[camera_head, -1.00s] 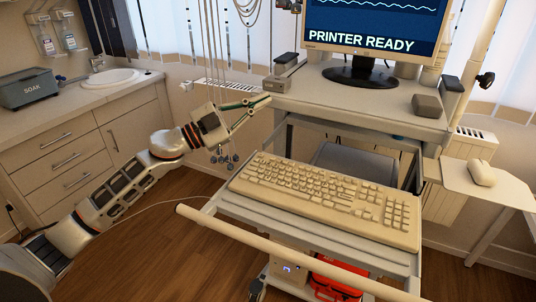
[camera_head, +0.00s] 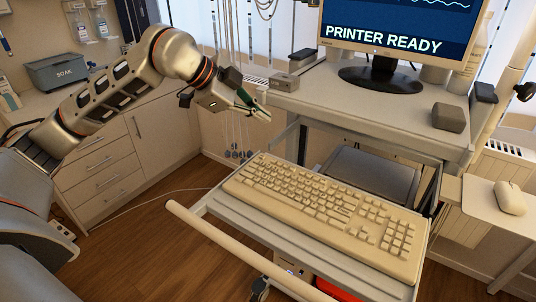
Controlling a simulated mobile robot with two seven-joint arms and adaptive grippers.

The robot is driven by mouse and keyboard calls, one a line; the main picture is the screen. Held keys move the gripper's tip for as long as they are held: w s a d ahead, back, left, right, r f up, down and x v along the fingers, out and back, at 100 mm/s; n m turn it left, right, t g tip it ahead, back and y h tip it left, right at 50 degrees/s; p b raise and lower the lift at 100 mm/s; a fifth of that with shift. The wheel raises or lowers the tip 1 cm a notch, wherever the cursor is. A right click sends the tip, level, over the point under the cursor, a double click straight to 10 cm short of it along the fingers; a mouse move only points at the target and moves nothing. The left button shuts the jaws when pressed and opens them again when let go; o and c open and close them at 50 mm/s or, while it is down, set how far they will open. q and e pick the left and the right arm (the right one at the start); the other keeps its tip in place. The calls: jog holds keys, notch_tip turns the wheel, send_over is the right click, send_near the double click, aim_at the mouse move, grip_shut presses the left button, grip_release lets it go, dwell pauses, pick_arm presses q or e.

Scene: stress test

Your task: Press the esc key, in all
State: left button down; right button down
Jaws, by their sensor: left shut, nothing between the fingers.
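A beige keyboard (camera_head: 325,212) lies on the pull-out tray (camera_head: 232,212) of a cart, its number pad toward the right. The esc key (camera_head: 264,160) seems to be at the keyboard's far left corner, too small to read. My left gripper (camera_head: 262,113) is shut and empty, with its dark and green fingers pointing down to the right. In the picture it sits above the far left corner of the keyboard, apart from the keys. My right gripper is not in view.
A monitor (camera_head: 400,40) reading "PRINTER READY" stands on the cart's upper shelf (camera_head: 345,105), with a small grey box (camera_head: 285,82) at its left. A mouse (camera_head: 510,197) rests on a side shelf. A pale handle bar (camera_head: 225,238) crosses in front of the tray.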

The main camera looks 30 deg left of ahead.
pick_arm(q)
jog(key=shift+a, duration=0.25)
jog(key=shift+f, duration=0.1)
jog(key=b, duration=0.5)
send_over(260, 156)
notch_tip(260, 156, down, 8)
jog(key=shift+s+r, duration=0.1)
jog(key=shift+r, duration=0.15)
jog(key=shift+f, duration=0.4)
jog(key=shift+f+b, duration=0.2)
jog(key=shift+b, duration=0.2)
jog(key=shift+r, duration=0.1)
